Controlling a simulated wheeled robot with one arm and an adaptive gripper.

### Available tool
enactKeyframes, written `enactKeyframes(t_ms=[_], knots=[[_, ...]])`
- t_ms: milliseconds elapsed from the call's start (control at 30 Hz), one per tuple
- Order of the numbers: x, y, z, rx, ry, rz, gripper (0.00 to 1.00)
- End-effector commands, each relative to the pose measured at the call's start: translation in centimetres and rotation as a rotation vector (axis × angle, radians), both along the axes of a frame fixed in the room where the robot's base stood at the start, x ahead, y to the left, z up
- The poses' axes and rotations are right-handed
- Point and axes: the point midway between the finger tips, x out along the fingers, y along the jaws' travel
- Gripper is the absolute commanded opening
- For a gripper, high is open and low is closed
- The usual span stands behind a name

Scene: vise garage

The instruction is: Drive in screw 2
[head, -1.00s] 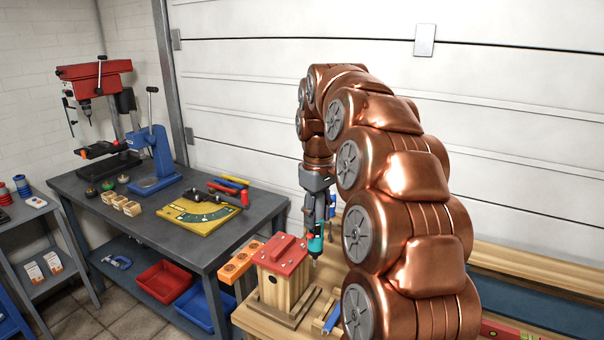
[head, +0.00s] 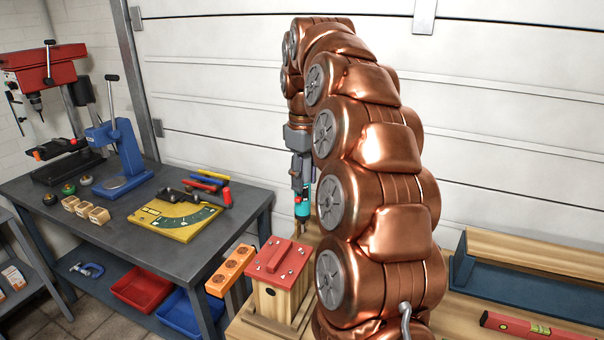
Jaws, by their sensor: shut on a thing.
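My gripper (head: 301,180) is shut on a teal and black screwdriver (head: 302,203), which points down. It hangs just behind and to the right of the red-roofed wooden birdhouse (head: 277,285), which stands on the wooden bench. Its tip is near the right rear of the roof; I cannot tell whether it touches anything. The red roof (head: 279,258) carries a red strip and several small light screw heads. I cannot tell which is screw 2.
An orange block with round holes (head: 231,270) sits left of the birdhouse. A red spirit level (head: 530,325) and a blue-grey tray (head: 530,290) lie at right. The grey table (head: 120,230) holds a yellow jig (head: 178,217), a blue press (head: 118,150) and a red drill press (head: 45,65).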

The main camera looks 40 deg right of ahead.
Motion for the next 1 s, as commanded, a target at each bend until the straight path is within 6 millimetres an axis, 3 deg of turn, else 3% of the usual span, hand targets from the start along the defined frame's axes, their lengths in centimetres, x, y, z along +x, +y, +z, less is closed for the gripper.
enactKeyframes(t_ms=[500,1000], knots=[[-0.1,0.0,-4.3,0.001,0.001,0.001,0.03],[0.0,-0.1,-4.8,-0.001,-0.001,-0.001,0.03]])
